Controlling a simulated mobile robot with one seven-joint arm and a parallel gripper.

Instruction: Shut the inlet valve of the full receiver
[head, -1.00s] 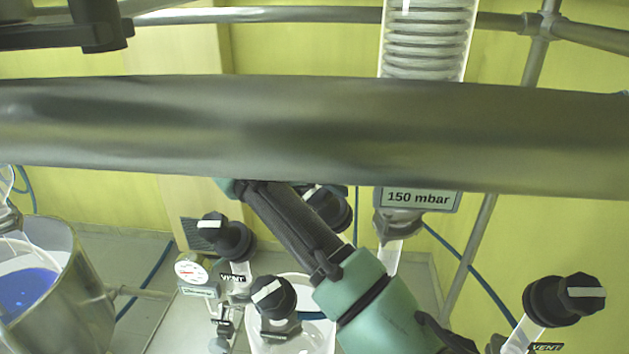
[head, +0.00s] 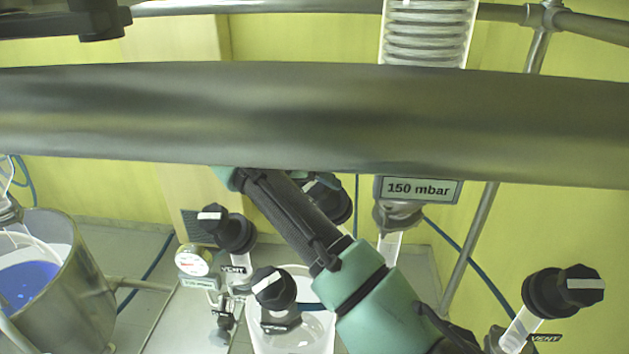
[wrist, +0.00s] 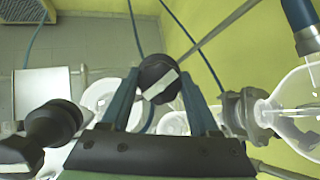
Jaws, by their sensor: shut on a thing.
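In the wrist view my gripper (wrist: 160,92) has its two blue fingers on either side of a black valve knob (wrist: 158,72) and is shut on it. The knob's white bar lies diagonally, rising to the right. In the head view the gripper's fingers are not visible; my green and black arm slants up to the left beneath a thick rail. A black knob (head: 337,203) shows partly behind the arm. I cannot tell which receiver the held knob serves, nor how full it is.
The thick metal rail (head: 300,118) crosses the head view. Other black knobs stand at left (head: 232,230), lower middle (head: 273,287) and right (head: 563,290). A 150 mbar sign (head: 418,190) hangs below a coil condenser. A metal vessel (head: 75,285) with blue liquid is at left.

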